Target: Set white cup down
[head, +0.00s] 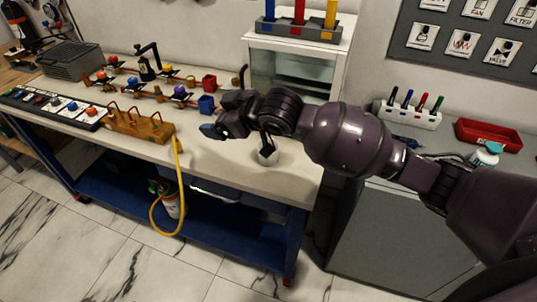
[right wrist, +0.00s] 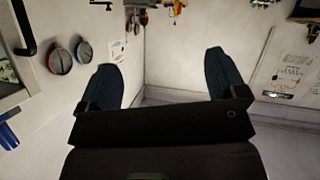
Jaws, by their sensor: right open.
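The cup does not show in that view. My left gripper is not in view.
A wooden block (head: 138,125) with a yellow hose (head: 180,165) sits at the front edge. A glass-fronted cabinet (head: 290,72) stands behind. The bench front between hose and cup is clear.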

